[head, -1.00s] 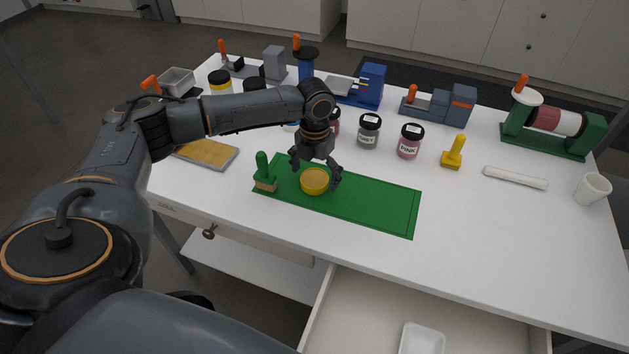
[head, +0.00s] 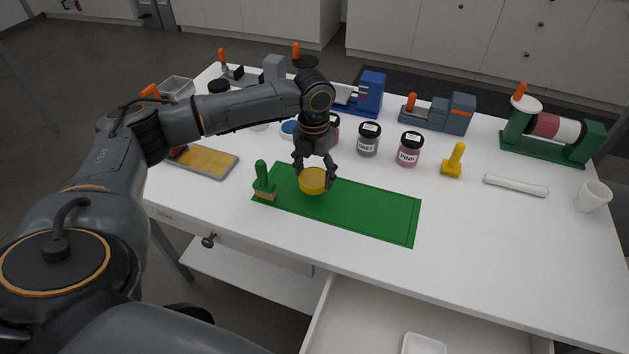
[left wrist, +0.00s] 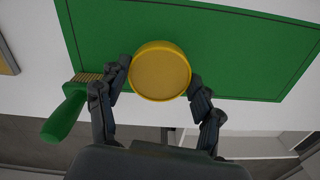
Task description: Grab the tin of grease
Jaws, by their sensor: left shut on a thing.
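The tin of grease (head: 313,182) is a round yellow tin over the left part of the green mat (head: 375,216). In the left wrist view the tin (left wrist: 160,70) sits between the two fingers. My left gripper (head: 314,172) points down from above and is shut on the tin, with a finger on either side. In the left wrist view the gripper (left wrist: 158,84) shows its fingertips against the tin's sides. I cannot tell for sure how far the tin is above the mat. My right gripper is not in view.
A green-handled brush (head: 263,181) stands close to the left of the tin. Jars, including a grey one (head: 368,140) and a pink one (head: 409,150), stand behind. A yellow stamp (head: 454,160) is farther right. An open drawer (head: 375,315) juts out in front. The mat's right part is clear.

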